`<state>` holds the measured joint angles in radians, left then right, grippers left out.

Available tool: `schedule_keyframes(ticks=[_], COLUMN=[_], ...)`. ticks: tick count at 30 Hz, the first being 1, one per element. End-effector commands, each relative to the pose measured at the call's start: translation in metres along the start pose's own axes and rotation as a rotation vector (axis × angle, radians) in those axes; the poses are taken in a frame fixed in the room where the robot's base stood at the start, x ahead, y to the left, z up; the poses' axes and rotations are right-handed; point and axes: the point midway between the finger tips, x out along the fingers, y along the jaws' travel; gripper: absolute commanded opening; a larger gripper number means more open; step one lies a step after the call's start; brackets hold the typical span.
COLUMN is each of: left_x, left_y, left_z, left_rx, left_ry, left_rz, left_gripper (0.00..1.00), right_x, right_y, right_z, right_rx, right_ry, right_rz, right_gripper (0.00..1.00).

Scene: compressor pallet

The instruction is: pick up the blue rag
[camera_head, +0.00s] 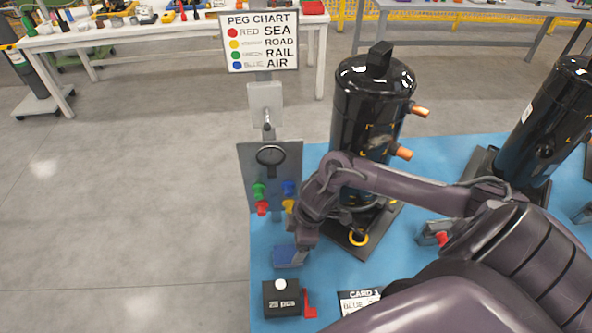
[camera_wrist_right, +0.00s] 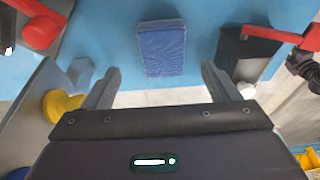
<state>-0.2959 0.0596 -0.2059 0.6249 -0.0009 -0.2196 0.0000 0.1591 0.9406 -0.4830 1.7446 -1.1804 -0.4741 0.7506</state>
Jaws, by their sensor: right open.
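The blue rag (camera_head: 286,257) is a small folded rectangle lying flat on the light blue pallet top (camera_head: 262,238), just in front of the peg stand. It also shows whole in the right wrist view (camera_wrist_right: 162,50), centred beyond the fingers. My right gripper (camera_head: 302,257) is low over the pallet beside the rag and hides part of its right side in the head view. In the wrist view its two fingers (camera_wrist_right: 160,78) are spread, with nothing between them. The rag lies ahead of the fingertips, apart from them. My left gripper is not in view.
A peg board (camera_head: 270,158) with coloured pegs stands behind the rag. A black box (camera_head: 281,300) with a white button and red lever is in front. Black compressors (camera_head: 372,105) stand right. A card (camera_head: 358,299) lies near my arm. Floor is clear left.

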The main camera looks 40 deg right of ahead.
Motion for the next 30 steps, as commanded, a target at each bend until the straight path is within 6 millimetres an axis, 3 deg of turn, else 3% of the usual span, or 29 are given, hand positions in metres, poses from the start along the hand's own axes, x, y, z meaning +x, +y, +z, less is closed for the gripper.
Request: schedule_keyframes(ticks=[3, 8, 13, 17, 21, 30], left_x=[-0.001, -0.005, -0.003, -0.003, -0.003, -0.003], left_y=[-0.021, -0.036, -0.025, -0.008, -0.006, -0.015], left_z=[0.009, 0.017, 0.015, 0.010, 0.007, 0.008], left_rx=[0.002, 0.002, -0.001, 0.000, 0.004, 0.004], left_ry=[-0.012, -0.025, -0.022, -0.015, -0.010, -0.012], left_rz=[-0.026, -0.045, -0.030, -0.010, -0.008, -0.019], left_gripper=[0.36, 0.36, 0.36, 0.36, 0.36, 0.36], right_x=[0.014, 0.037, 0.058, 0.062, 0.062, 0.062], right_y=[-0.001, -0.002, -0.002, -0.001, -0.001, -0.001], right_z=[-0.001, 0.001, 0.001, 0.001, 0.001, 0.001], right_rx=[0.002, 0.004, 0.002, 0.001, 0.001, 0.001], right_ry=[0.002, 0.001, 0.002, 0.003, 0.003, 0.003], right_rz=[-0.002, -0.003, -0.001, 0.002, 0.001, 0.001], right_gripper=[0.82, 0.82, 0.82, 0.82, 0.82, 0.44])
